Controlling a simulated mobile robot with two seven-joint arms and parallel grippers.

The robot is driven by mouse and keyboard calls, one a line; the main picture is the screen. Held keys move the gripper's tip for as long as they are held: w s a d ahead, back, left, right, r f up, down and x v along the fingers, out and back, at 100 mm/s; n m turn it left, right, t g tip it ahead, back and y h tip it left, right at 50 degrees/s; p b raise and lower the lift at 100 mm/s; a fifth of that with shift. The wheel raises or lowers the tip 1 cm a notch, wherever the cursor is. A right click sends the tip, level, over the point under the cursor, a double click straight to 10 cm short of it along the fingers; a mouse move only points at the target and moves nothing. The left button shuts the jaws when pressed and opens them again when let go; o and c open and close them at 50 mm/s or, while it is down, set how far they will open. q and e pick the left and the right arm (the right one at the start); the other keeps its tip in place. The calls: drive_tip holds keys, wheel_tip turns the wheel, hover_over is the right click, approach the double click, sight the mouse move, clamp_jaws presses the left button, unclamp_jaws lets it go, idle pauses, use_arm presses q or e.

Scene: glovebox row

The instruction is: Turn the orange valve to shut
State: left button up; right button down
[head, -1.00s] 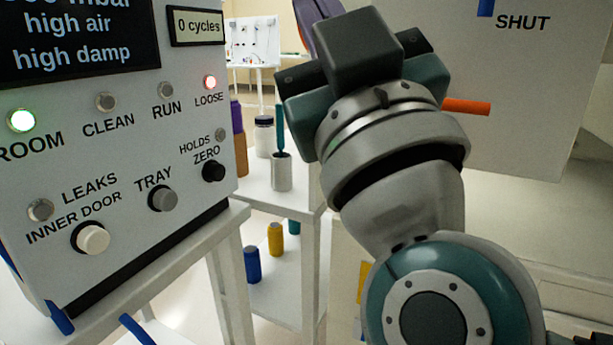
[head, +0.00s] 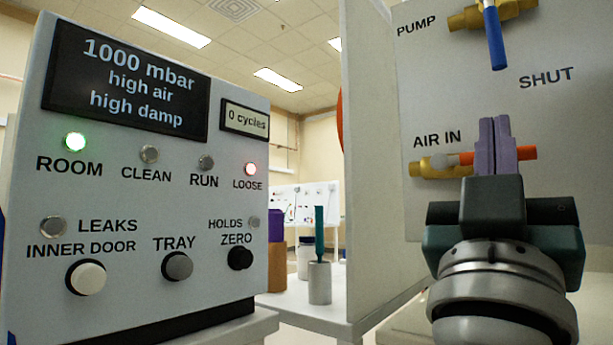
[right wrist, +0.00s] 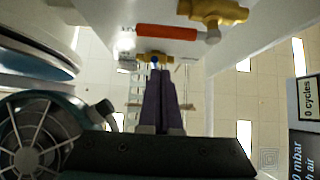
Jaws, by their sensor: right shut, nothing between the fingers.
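The orange valve handle (head: 527,153) lies about level on the panel at the right of the head view, beside the AIR IN label. Its brass body (head: 432,168) is at its left end. My right gripper (head: 495,130) is upright, its purple fingers shut and empty, and they hide the middle of the handle. In the right wrist view the orange handle (right wrist: 165,32) shows whole, clear of the shut fingertips (right wrist: 159,82), with a gap between them. My left gripper is not in view.
The PUMP valve with a blue handle (head: 494,38) hangs above, near a SHUT label. A control box (head: 130,210) with lit ROOM and LOOSE lamps stands at the left. A pale panel edge (head: 372,150) stands between it and the valve panel.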

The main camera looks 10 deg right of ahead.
drive_tip(key=x, duration=0.6)
use_arm(q)
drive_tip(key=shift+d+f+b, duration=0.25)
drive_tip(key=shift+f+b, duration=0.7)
drive_tip(key=shift+b, duration=0.1)
use_arm(e)
drive_tip(key=f, duration=0.4)
drive_tip(key=shift+w+d+f, duration=0.1)
drive_tip(key=shift+d+f, duration=0.15)
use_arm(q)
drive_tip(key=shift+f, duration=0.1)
use_arm(e)
drive_tip(key=shift+d, duration=0.15)
